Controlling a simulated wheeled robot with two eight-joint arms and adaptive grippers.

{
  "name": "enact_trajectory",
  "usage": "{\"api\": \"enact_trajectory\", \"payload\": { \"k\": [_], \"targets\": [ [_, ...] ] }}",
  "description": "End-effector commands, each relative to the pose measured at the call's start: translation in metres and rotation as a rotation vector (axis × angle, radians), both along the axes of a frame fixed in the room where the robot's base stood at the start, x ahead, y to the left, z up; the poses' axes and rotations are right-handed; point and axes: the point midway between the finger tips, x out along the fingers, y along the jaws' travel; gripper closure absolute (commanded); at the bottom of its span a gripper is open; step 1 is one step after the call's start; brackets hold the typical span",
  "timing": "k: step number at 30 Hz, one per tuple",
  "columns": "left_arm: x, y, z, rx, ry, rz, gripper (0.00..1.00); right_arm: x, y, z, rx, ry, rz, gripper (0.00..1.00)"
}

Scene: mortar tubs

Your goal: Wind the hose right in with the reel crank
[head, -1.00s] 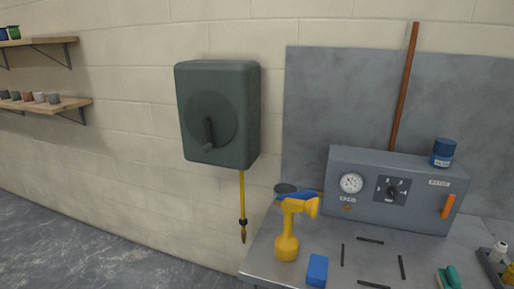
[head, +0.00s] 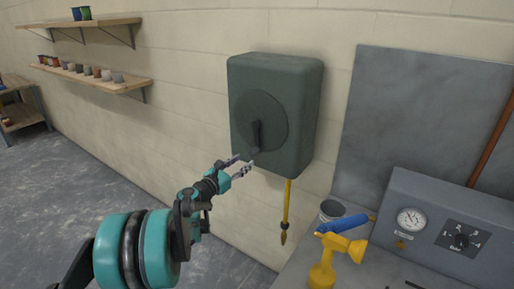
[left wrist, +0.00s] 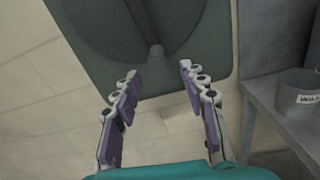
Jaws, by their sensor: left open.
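The dark green hose reel (head: 300,90) is fixed to the wall, with a round disc and a crank (head: 256,136) on its front. The crank hangs downward, its handle near the bottom of the disc. A short length of yellow hose (head: 287,202) hangs below the reel with a dark fitting. My left gripper (head: 240,165) is open just in front of and below the crank handle. In the left wrist view my open fingers (left wrist: 160,85) point at the reel, with the crank handle (left wrist: 157,53) ahead between them, apart from both. My right gripper is not in view.
A bench at the right holds a yellow and blue tool (head: 330,250), a metal pot (head: 331,210) and a grey control box (head: 435,225) with a gauge. Wall shelves (head: 95,75) with several cups stand at the left. The floor (head: 90,190) between is clear.

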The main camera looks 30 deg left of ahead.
Motion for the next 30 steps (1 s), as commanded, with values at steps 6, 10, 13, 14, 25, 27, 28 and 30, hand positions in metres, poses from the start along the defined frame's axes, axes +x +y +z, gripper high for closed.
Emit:
{"api": "enact_trajectory", "payload": {
  "k": [6,10,13,14,25,27,28,30],
  "targets": [
    [0.027,0.002,-0.002,-0.026,-0.007,0.003,0.57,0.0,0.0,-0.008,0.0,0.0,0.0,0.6],
    [0.05,0.0,-0.002,-0.024,-0.007,0.003,0.57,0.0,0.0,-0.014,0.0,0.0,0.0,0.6],
    [0.063,-0.002,-0.002,-0.023,-0.006,0.003,0.57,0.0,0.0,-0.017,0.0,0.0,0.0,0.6],
    [0.067,-0.002,-0.002,-0.023,-0.006,0.004,0.57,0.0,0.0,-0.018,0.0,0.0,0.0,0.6],
    [0.077,-0.002,0.0,-0.021,-0.007,0.005,0.57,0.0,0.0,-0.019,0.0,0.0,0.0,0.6],
    [0.077,-0.002,0.0,-0.021,-0.007,0.005,0.65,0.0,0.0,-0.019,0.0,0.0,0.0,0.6],
    [0.077,-0.002,0.0,-0.021,-0.007,0.005,0.73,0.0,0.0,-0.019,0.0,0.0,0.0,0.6],
    [0.077,-0.002,0.0,-0.021,-0.007,0.005,0.92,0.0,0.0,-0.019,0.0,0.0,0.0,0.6]
  ]
}}
